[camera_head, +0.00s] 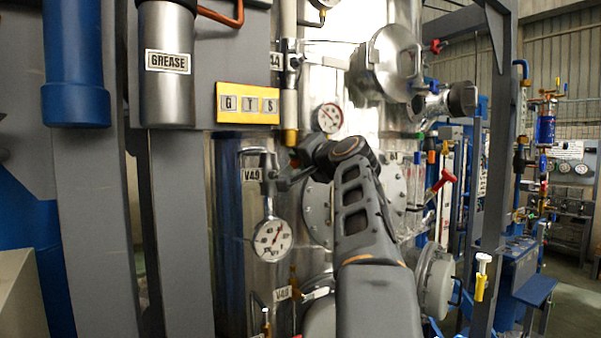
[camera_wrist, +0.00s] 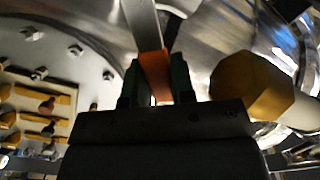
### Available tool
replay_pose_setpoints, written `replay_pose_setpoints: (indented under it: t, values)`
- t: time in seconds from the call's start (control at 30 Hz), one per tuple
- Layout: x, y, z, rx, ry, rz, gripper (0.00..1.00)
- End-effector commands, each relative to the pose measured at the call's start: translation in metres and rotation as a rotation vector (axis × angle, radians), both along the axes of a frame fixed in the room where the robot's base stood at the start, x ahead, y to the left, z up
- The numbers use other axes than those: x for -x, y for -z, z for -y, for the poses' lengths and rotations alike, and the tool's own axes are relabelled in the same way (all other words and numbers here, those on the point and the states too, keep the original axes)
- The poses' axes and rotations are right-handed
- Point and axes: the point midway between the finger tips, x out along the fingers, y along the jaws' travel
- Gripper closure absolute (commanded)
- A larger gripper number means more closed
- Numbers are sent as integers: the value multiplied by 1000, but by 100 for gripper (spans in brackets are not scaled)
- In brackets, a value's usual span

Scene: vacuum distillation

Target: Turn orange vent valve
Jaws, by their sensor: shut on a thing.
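The orange vent valve's handle (camera_wrist: 155,72) is a narrow orange piece at the end of a flat grey metal strip (camera_wrist: 143,22) in the wrist view. My gripper (camera_wrist: 156,84) has its two dark fingers on either side of the orange piece and is shut on it. I cannot make out the orange handle there, and my arm hides part of that area.
A brass hexagonal fitting (camera_wrist: 250,86) is close to the right of my fingers. A bolted flange (camera_wrist: 75,30) is at the left. In the head view a yellow GTS sign (camera_head: 248,104) and a small gauge (camera_head: 329,118) are above my wrist. A red-handled valve (camera_head: 441,181) is to the right.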

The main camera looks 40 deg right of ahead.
Motion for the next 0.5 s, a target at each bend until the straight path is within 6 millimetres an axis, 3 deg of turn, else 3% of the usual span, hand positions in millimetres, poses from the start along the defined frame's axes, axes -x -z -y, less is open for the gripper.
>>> replay_pose_setpoints:
  t: [0.5]
  values:
    - [-3,-20,-25,474,-1,-67,100]
